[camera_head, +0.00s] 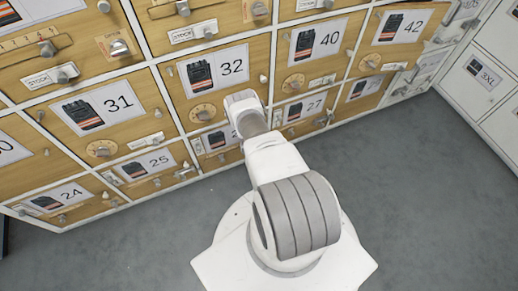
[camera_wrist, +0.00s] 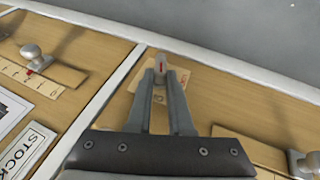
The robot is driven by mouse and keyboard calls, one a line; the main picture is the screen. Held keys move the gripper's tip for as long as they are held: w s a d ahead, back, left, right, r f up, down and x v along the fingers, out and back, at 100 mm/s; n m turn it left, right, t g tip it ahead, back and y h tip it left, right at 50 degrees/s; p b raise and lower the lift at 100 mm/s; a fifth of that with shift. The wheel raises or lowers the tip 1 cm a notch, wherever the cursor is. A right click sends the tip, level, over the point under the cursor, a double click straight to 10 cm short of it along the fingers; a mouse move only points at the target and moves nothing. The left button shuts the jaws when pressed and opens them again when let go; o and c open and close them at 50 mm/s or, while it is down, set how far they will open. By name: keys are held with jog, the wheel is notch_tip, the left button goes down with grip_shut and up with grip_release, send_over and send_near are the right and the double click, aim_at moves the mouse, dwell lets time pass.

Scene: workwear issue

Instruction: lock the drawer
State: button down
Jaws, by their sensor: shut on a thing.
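In the wrist view my gripper (camera_wrist: 162,78) is shut on a small grey metal turn knob (camera_wrist: 161,66) with a red mark on its end. The knob sits on a pale plate (camera_wrist: 183,75) fixed to a wooden drawer front (camera_wrist: 240,108). The plate's marking is mostly hidden by my fingers. In the head view my arm reaches to the cabinet near drawer 32 (camera_head: 205,83). There my gripper and the held knob are hidden behind the arm. I cannot read the held drawer's number.
Beside it in the wrist view are a scale strip (camera_wrist: 32,82) with a round knob (camera_wrist: 34,56) and a STOCK label (camera_wrist: 22,152). Another metal knob (camera_wrist: 304,164) sticks out at the lower right. Grey floor (camera_head: 430,200) is clear at the right. White lockers (camera_head: 487,70) stand at the far right.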

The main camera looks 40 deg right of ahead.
jog(key=shift+a+f+n+h, duration=0.15)
jog(key=shift+a+n+h, duration=0.15)
jog(key=shift+h, duration=0.6)
dwell(0.4)
jog(key=c, duration=0.8)
grip_release()
